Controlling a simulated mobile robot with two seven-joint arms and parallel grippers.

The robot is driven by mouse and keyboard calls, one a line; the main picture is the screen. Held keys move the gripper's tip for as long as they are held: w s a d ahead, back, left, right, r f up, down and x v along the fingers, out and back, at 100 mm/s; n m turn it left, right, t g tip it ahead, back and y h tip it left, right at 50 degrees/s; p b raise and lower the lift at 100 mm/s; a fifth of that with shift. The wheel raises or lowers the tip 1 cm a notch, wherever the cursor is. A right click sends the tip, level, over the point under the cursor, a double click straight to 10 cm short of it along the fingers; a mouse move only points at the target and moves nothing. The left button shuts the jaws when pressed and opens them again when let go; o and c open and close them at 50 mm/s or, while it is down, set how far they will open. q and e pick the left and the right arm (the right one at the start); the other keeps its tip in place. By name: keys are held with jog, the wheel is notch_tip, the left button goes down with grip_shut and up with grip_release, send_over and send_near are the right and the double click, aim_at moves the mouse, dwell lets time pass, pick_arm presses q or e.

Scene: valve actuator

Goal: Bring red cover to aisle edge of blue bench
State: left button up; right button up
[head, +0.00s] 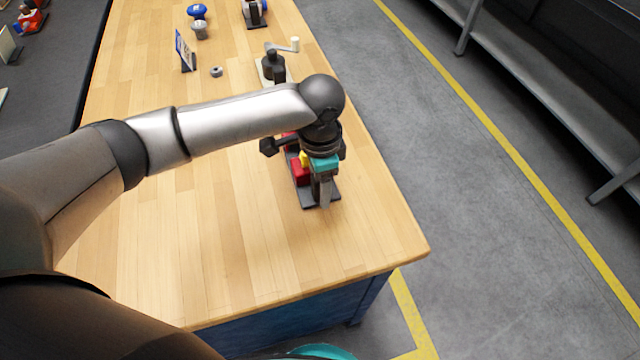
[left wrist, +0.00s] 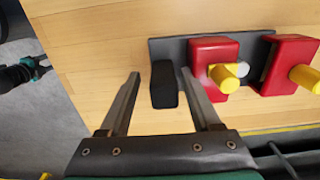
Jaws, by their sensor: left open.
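Two red blocks with yellow round knobs sit on a dark base plate (left wrist: 180,46) on the wooden bench top; I cannot tell which is the red cover. The nearer red block (left wrist: 212,52) lies just right of my fingers in the left wrist view, and the farther red block (left wrist: 289,66) is at the right edge. In the head view a red block (head: 300,172) shows partly behind my left gripper (head: 322,190). That gripper points down, open, with a black block (left wrist: 163,85) between or below its fingers. The blue bench (head: 290,315) has a wooden top.
A crank-handled fixture (head: 273,66), a small ring (head: 216,72), a blue-and-white sign (head: 185,50) and a blue-topped knob (head: 197,12) stand farther back. The bench top's near part is clear. The grey aisle floor (head: 480,230) with yellow lines runs along the right.

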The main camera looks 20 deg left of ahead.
pick_arm(q)
notch_tip(320, 180, up, 12)
jog(key=shift+f+p, duration=0.1)
jog(key=shift+p, duration=0.9)
